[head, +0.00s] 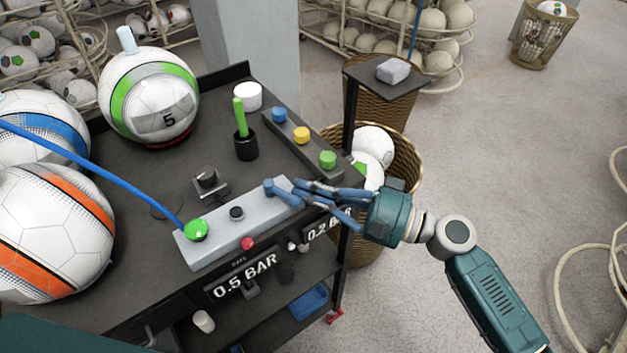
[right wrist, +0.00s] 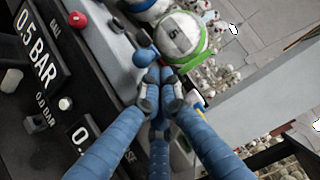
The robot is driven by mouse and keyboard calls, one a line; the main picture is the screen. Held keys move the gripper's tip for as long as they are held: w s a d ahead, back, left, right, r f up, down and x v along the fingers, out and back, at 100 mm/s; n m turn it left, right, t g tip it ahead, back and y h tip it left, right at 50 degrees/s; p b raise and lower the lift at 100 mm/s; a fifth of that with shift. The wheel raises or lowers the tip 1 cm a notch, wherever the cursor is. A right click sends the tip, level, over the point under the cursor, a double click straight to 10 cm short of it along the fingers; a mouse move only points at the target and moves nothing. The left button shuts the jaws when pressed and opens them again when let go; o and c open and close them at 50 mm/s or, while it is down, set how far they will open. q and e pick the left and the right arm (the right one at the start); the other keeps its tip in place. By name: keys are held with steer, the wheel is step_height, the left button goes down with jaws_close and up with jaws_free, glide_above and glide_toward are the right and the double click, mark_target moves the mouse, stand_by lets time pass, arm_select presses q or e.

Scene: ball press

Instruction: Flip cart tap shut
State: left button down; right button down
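The cart (head: 110,170) has a dark top with a pale grey block (head: 215,230) along its near edge. At the block's right end is a small blue, lever-like part that looks like the tap (head: 283,195); a rounded blue knob, apparently the same part, shows in the right wrist view (right wrist: 145,57). My right gripper (head: 303,190) reaches in from the right. Its blue fingers are drawn together, with tips close beside the tap (right wrist: 162,80). I see nothing clearly between them; whether they touch the tap is hidden. My left gripper is not in view.
The block carries a green button (head: 196,230) with a blue hose, a black knob (head: 237,213) and a red button (head: 247,243). A strip with blue, yellow and green buttons (head: 302,135) lies behind. Balls (head: 150,97) crowd the left. A wicker basket (head: 405,170) stands right of the cart.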

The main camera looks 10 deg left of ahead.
steer(key=s+m+t+p, duration=0.1)
steer(key=t+p, duration=0.1)
steer(key=shift+s+r+m+t+h, duration=0.1)
steer(key=shift+s+m+t+h, duration=0.05)
steer(key=shift+m+t+h, duration=0.25)
steer(key=shift+s+a+m+t+h, duration=0.15)
steer(key=shift+s+m+t+h, duration=0.15)
steer(key=shift+s+m+t, duration=0.35)
